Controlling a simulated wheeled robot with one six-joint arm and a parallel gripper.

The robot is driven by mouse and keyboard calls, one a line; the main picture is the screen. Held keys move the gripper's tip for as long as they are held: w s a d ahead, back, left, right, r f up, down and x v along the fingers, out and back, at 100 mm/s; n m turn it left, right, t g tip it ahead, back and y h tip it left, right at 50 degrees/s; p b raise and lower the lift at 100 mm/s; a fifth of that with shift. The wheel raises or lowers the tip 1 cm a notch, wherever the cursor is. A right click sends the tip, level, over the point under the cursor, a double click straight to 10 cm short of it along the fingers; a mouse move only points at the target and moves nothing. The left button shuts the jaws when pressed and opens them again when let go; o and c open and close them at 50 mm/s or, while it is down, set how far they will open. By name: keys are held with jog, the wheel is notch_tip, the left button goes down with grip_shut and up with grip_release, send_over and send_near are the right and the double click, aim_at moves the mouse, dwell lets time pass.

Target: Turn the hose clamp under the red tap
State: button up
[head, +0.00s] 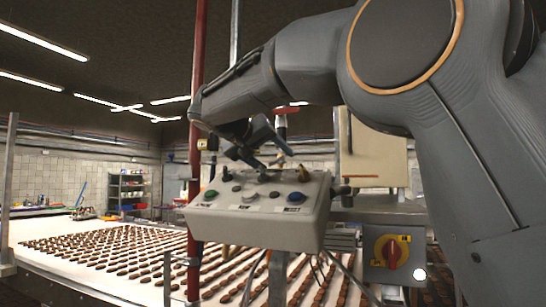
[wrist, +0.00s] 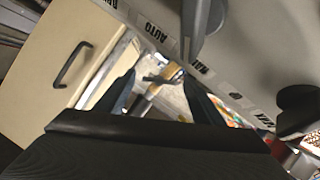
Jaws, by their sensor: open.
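In the head view a small red fitting (head: 281,122), which looks like the red tap, shows just behind my gripper. My gripper (head: 275,159) is open above the back edge of the grey control box, pointing down and to the right. In the wrist view the two fingers (wrist: 160,82) stand apart. Between and beyond them is a brass-coloured fitting with a dark wing-like piece (wrist: 158,77) on it. I cannot tell whether this is the hose clamp. No contact shows between the fingers and it. The clamp is not clearly visible in the head view.
The grey control box (head: 258,228) with buttons and knobs is close below my gripper. A red upright pipe (head: 196,90) stands left. A cream cabinet (head: 374,158) is behind. A red rotary switch (head: 392,251) sits lower right. Rows of brown pieces cover the white belt (head: 45,232).

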jog(key=c, duration=1)
jog(key=shift+c, duration=0.2)
jog(key=shift+f+b, duration=0.1)
jog(key=shift+b, duration=0.6)
jog(key=m+y+b, duration=0.1)
jog(key=b, duration=0.3)
jog(key=shift+d+f+m, duration=0.1)
jog(key=shift+m, duration=0.3)
jog(key=m+y+b, duration=0.1)
jog(key=m+b, duration=0.1)
jog(key=b, duration=0.3)
jog(key=shift+t+y, duration=0.3)
jog(key=shift+s+r, duration=0.1)
jog(key=shift+r, duration=0.15)
jog(key=o, duration=1)
